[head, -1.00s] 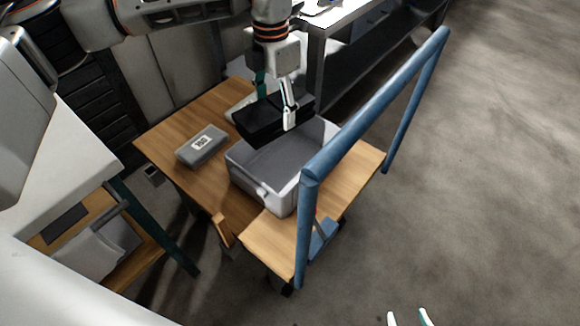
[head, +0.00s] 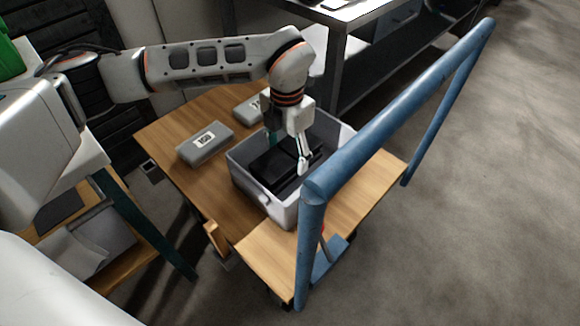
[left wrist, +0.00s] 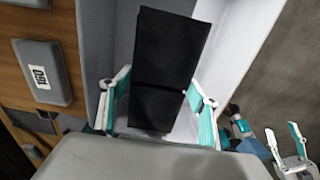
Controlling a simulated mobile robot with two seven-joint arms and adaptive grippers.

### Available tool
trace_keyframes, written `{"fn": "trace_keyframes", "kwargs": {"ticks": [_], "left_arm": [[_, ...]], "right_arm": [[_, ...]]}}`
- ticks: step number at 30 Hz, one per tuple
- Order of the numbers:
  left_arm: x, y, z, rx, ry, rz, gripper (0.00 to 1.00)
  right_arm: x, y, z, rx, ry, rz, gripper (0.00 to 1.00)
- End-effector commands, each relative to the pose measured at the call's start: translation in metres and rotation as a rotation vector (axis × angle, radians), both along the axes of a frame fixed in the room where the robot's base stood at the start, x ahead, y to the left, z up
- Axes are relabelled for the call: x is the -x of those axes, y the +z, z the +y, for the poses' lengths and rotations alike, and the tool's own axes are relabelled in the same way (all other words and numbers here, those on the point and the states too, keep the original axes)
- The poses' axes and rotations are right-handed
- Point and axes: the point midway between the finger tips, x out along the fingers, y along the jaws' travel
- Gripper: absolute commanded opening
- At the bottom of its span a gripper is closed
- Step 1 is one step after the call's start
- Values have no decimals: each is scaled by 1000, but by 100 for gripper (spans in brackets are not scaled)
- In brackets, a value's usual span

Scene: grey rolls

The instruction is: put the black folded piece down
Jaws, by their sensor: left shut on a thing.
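The black folded piece (head: 272,158) is down inside the grey open bin (head: 240,176), between the fingers of my left gripper (head: 287,152). In the left wrist view the piece (left wrist: 168,50) shows a crease across it, with a finger of the left gripper (left wrist: 160,108) on either side. The gripper is shut on it. The bin's pale walls (left wrist: 225,45) stand around the piece; whether its underside touches the bin floor is hidden. My right gripper (left wrist: 285,140) shows at the lower right of the left wrist view, its fingers apart and empty.
The bin stands on a wooden-topped cart (head: 180,182) with a blue tubular handle (head: 400,110) close on its right. Grey labelled boxes (head: 205,143) lie left of and behind the bin. A dark metal shelf unit (head: 345,60) stands behind. The floor at right is clear.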

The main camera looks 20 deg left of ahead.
Motion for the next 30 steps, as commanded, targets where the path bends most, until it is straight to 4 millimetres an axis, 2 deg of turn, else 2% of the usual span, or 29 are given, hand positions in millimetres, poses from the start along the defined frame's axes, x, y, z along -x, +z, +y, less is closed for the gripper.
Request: {"fn": "trace_keyframes", "kwargs": {"ticks": [5, 10, 13, 18, 26, 27, 28, 30], "left_arm": [[0, -11, 0, 0, -1, -1, 36], [2, -44, 0, 0, -1, 9, 36], [2, -58, 0, 0, 0, 8, 36], [-1, -57, 0, -1, 0, -4, 36], [-1, -58, 0, 0, 0, -6, 36], [-1, -58, 0, 1, -1, -5, 71], [-1, -58, 0, 1, -1, -5, 77], [-1, -59, 0, 0, -1, -4, 77]], "right_arm": [[0, 0, 1, -12, -10, 3, 40], [6, -9, 8, -36, -9, 24, 40], [0, 0, 13, -61, -10, 4, 40], [-11, 18, 15, -78, -14, -36, 40], [-10, 15, 14, -74, -13, -32, 40], [-8, 13, 14, -71, -14, -27, 40], [-8, 12, 13, -70, -14, -24, 40], [-6, 10, 13, -67, -13, -18, 40]]}}
